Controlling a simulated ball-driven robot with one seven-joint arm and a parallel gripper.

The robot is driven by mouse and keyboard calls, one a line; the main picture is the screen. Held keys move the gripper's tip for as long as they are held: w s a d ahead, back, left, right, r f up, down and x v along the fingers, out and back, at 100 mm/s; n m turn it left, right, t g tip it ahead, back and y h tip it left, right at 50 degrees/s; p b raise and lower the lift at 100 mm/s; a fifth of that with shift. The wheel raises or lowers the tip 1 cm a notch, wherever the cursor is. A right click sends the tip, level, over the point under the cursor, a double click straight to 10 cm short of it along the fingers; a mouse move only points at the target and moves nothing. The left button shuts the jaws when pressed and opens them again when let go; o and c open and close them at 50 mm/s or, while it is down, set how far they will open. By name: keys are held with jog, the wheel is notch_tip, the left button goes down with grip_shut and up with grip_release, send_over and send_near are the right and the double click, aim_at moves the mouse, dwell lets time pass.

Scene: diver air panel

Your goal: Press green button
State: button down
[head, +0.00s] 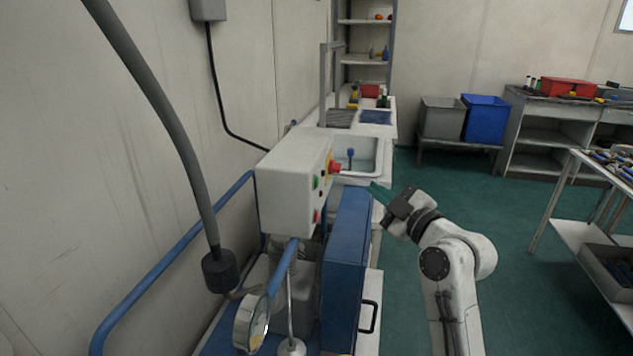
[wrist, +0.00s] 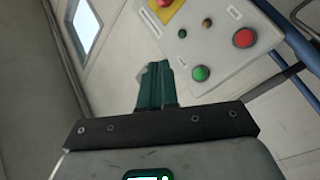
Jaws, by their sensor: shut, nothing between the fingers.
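The green button (wrist: 201,73) is a round domed button on the pale control box, right of my fingertips in the wrist view. In the head view the green button (head: 315,183) shows small on the right face of the grey-white control box (head: 283,188). My gripper (head: 378,190) has green fingers and stands to the right of that face, apart from it. In the wrist view my gripper (wrist: 155,70) has its fingers together and empty. The tips appear apart from the button.
A larger red button (wrist: 244,38) sits beside the green one. A red emergency knob on a yellow base (head: 335,168) sticks out from the box. A blue cabinet (head: 346,262) stands below, and a sink (head: 357,155) behind.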

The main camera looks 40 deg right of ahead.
aim_at(316, 182)
jog(key=w+a+p, duration=0.2)
jog(key=w+a, duration=0.3)
jog(key=w, duration=0.1)
jog(key=shift+w+a+p, duration=0.2)
jog(key=shift+w+p, duration=0.2)
jog(key=shift+w+a, duration=0.1)
dwell(1.9)
jog(key=shift+w+a, duration=0.15)
jog(key=shift+w, duration=0.1)
